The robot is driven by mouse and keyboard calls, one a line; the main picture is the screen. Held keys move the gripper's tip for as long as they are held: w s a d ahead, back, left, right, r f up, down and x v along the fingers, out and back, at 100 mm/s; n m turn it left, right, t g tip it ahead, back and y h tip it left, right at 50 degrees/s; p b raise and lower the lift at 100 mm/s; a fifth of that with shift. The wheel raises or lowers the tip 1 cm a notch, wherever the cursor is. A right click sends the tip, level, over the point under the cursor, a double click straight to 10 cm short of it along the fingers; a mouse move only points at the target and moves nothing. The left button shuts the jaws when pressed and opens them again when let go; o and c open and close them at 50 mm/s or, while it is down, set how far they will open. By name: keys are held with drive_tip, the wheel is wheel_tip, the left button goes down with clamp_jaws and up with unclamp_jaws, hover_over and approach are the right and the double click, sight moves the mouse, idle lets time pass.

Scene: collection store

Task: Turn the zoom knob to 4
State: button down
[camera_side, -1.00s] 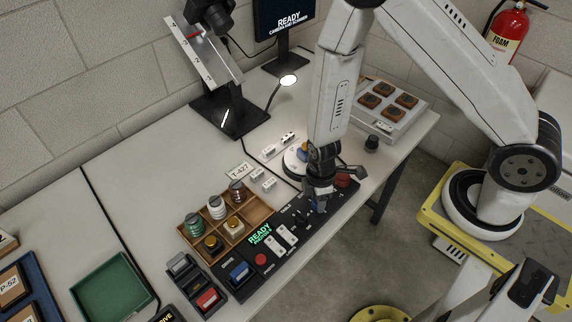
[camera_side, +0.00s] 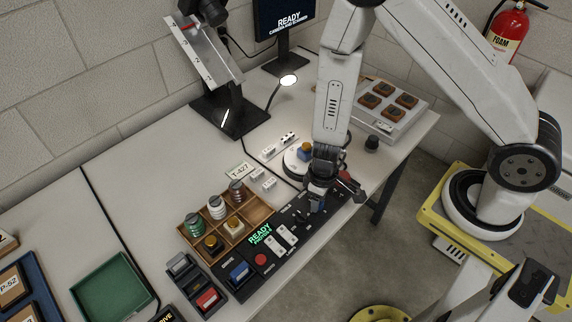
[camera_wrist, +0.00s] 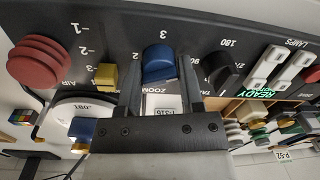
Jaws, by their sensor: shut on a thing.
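My gripper (camera_side: 318,196) is over the dark control panel (camera_side: 290,238). In the wrist view my gripper (camera_wrist: 160,78) has one finger on each side of the blue zoom knob (camera_wrist: 158,62), shut on it. Which number the knob points to is not clear. In the side view my gripper mostly hides the knob. A tilted scale plate (camera_side: 208,58) numbered 1 to 4 stands at the back, with a red mark (camera_side: 188,27) near the 4.
In the wrist view, a red ribbed knob (camera_wrist: 40,62) and a yellow knob (camera_wrist: 106,75) sit left of the zoom knob, a black knob (camera_wrist: 222,70) right. A wooden tray (camera_side: 257,212) of spools and a round white stand (camera_side: 293,160) are close to the panel.

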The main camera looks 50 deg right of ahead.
drive_tip(key=shift+d+m, duration=0.1)
drive_tip(key=shift+m, duration=2.7)
drive_tip(key=shift+c, duration=1.4)
unclamp_jaws()
drive_tip(key=shift+n, duration=2.5)
drive_tip(key=shift+n, duration=0.5)
